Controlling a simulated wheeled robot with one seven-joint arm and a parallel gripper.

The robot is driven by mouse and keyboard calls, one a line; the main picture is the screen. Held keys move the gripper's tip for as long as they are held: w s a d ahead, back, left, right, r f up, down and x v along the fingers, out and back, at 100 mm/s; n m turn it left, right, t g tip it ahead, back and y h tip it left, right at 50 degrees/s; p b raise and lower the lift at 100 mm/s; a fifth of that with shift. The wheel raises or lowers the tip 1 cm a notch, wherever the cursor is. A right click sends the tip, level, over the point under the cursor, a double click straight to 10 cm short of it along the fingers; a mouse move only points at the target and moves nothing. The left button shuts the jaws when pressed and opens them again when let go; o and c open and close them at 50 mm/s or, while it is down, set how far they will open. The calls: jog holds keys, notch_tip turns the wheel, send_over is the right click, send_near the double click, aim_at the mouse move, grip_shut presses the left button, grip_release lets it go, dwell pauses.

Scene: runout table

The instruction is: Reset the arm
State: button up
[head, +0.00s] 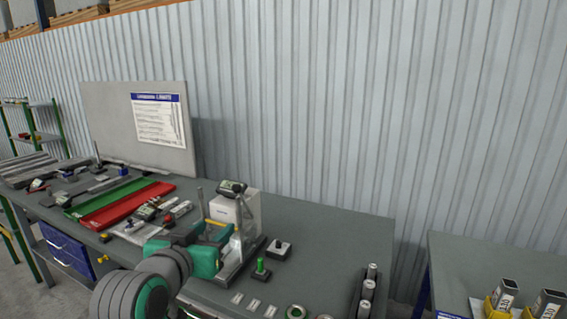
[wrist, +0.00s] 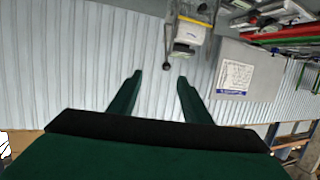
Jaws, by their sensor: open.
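My arm reaches up from the bottom of the head view, with its grey ribbed links and teal end (head: 204,262) over the front of the long table (head: 325,228). In the wrist view my gripper (wrist: 160,82) shows two dark green fingers set well apart, with nothing between them. The wrist picture is upside down, and the fingers stand against the pale corrugated wall (wrist: 85,60). In the head view the fingers cannot be made out clearly among the things behind.
A white box (head: 247,212) and a gauge stand (head: 232,265) stand close behind my arm. Green (head: 100,196) and red (head: 125,205) trays lie left. A small block with a green knob (head: 261,270) and dark cylinders (head: 367,291) lie right. A second table (head: 480,262) stands beyond a gap.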

jog(key=d+f+n+y, duration=0.1)
jog(key=d+f+n, duration=0.25)
jog(key=f, duration=1.75)
jog(key=s+d+f+y, duration=0.2)
jog(key=s+d+f, duration=0.3)
jog(key=s+f, duration=0.7)
jog(key=s+d+f, duration=0.2)
jog(key=s+f, duration=0.2)
jog(key=s, duration=0.3)
jog(key=s+d+f, duration=0.2)
jog(key=s+f, duration=0.3)
jog(key=s, duration=0.3)
jog(key=s+d+r+m, duration=0.1)
jog(key=s, duration=0.7)
jog(key=s+d+r+m, duration=0.1)
jog(key=s+d, duration=0.1)
jog(key=s, duration=0.6)
jog(key=shift+r+h, duration=0.3)
